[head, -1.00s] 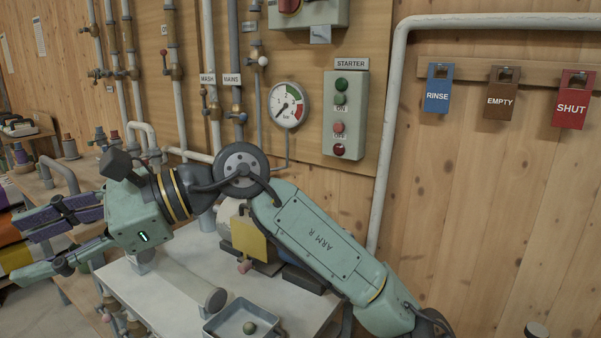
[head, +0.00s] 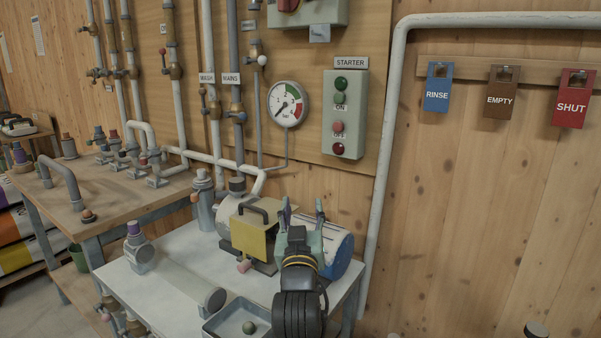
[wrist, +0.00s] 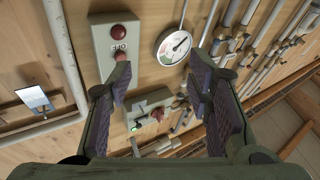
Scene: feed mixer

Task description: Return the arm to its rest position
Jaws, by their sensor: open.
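My gripper (head: 303,215) is at the lower middle of the head view, above the right part of the white table (head: 180,248) and in front of the blue motor (head: 338,252). It points away from the head camera, towards the wall. In the wrist view my gripper (wrist: 163,95) has its two padded fingers wide apart, with nothing between them. Beyond the fingers are the starter box (wrist: 113,45) and the pressure gauge (wrist: 173,46).
A yellow guard (head: 252,240) and small tray (head: 236,322) are close to my arm on the table. A wooden bench (head: 120,195) with pipe fittings stands left. RINSE (head: 438,90), EMPTY (head: 502,95) and SHUT (head: 572,100) tags hang at right, with clear wall below.

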